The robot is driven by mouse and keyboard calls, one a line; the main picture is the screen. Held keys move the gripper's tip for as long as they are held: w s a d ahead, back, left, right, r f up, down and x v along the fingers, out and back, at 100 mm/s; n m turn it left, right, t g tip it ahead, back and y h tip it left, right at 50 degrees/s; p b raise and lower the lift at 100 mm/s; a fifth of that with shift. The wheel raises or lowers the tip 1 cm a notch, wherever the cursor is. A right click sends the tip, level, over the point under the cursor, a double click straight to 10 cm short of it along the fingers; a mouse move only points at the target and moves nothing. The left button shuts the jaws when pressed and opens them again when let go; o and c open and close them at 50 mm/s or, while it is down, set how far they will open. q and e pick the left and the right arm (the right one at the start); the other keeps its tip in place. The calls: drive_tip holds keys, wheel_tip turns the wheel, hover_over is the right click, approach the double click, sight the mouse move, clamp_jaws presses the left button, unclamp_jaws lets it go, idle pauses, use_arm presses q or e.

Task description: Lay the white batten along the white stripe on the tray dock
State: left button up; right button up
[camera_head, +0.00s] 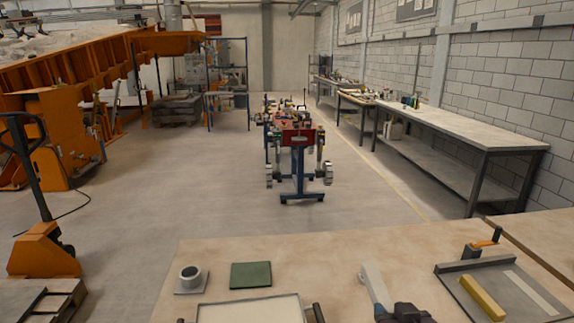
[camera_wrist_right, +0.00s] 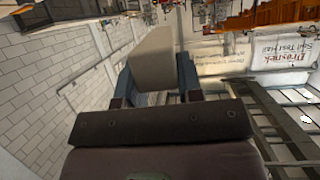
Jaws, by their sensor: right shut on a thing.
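The white batten (camera_head: 373,283) is held up at the bottom of the head view, left of the tray dock. My right gripper (camera_head: 384,308) is shut on its near end. In the right wrist view the batten (camera_wrist_right: 153,58) stands out from between the fingers of the gripper (camera_wrist_right: 154,82). The grey tray dock (camera_head: 466,266) lies on the table at the right. Its white stripe (camera_head: 533,292) runs slantwise, bare where visible. A yellow batten (camera_head: 482,297) lies on the dock, left of the stripe. My left gripper is not in view.
A clamp with an orange handle (camera_head: 487,243) stands at the dock's back edge. On the table (camera_head: 330,255) are a green pad (camera_head: 251,275), a grey ring on a plate (camera_head: 190,279) and a pale tray (camera_head: 250,311) with dark handles.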

drive_tip(key=shift+s+f, duration=0.15)
drive_tip(key=shift+f, duration=0.05)
drive_tip(key=shift+w+d+r, duration=0.15)
drive_tip(key=shift+w+r, duration=0.05)
drive_tip(key=shift+r, duration=0.05)
drive_tip(key=w+d+f, duration=0.1)
drive_tip(key=w+d, duration=0.3)
drive_tip(key=d, duration=0.4)
drive_tip(key=w+d+f, duration=0.2)
drive_tip(key=w+d, duration=0.2)
drive_tip(key=d, duration=0.5)
drive_tip(key=shift+f, duration=0.25)
drive_tip(key=shift+w, duration=0.1)
wheel_tip(320, 180, down, 19)
drive_tip(key=shift+r+b, duration=0.2)
drive_tip(key=shift+b, duration=0.65)
drive_tip(key=shift+f, duration=0.45)
